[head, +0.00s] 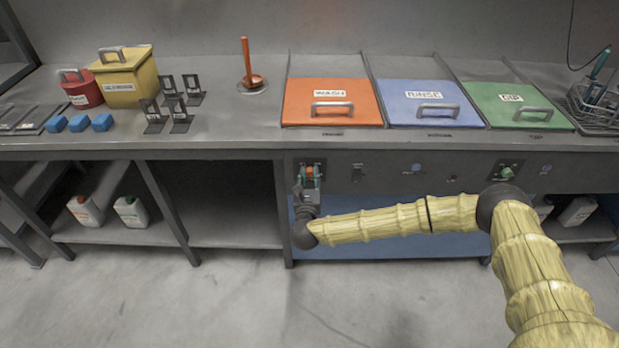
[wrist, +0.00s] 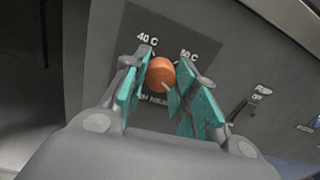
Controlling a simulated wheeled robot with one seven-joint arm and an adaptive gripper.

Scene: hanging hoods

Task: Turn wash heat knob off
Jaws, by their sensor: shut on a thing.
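The wash heat knob is an orange round knob (wrist: 161,74) on a dark panel, with "40 C" and "60 C" marks above it in the wrist view. In the head view the knob (head: 310,171) shows on the front panel below the orange WASH lid (head: 331,101). My gripper (wrist: 163,92) has teal finger pads on both sides of the knob and is shut on it. In the head view my gripper (head: 309,180) is up against the panel. The label below the knob is partly hidden by the fingers.
Blue RINSE (head: 430,103) and green DIP (head: 516,106) lids lie to the right. A green knob (head: 506,172) sits below the DIP lid, beside my arm. A switch marked PUMP (wrist: 240,107) is right of the knob. The floor in front is clear.

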